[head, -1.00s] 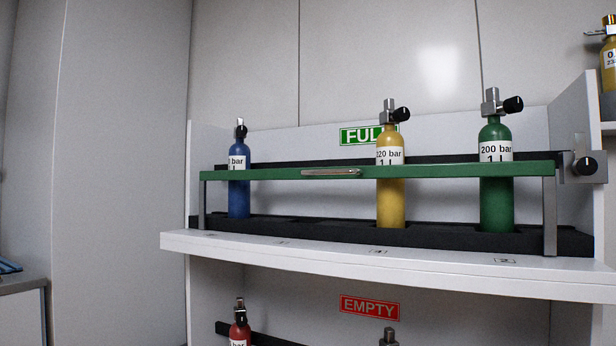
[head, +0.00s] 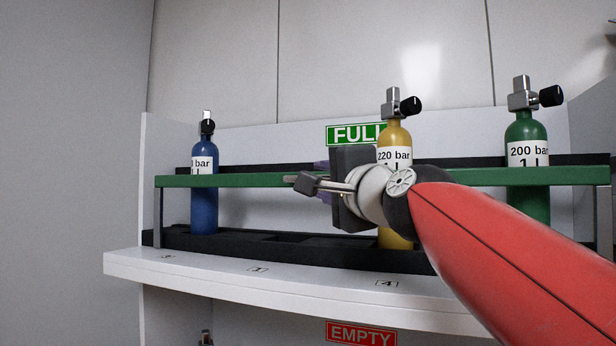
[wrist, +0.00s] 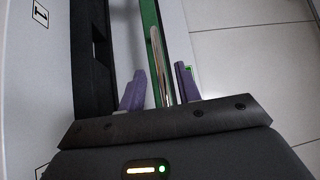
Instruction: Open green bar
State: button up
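The green bar (head: 250,181) runs across the front of the upper FULL shelf, in front of the cylinders. It also shows in the wrist view (wrist: 149,14). Its silver handle (wrist: 158,58) shows there too, and its left end (head: 290,178) shows in the head view. My gripper (wrist: 160,82) is open, with its purple fingers on either side of the handle. I see gaps between both fingers and the handle. In the head view, my gripper and arm hide part of the bar and most of the handle.
A blue cylinder (head: 204,205), a yellow cylinder (head: 396,135) and a green cylinder (head: 527,130) stand behind the bar in a black rack (head: 280,249). The white shelf edge (head: 230,277) lies below. A red EMPTY sign (head: 361,334) marks the lower level.

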jog(key=shift+x, duration=2.15)
grip_shut()
jog(key=shift+f, duration=0.1)
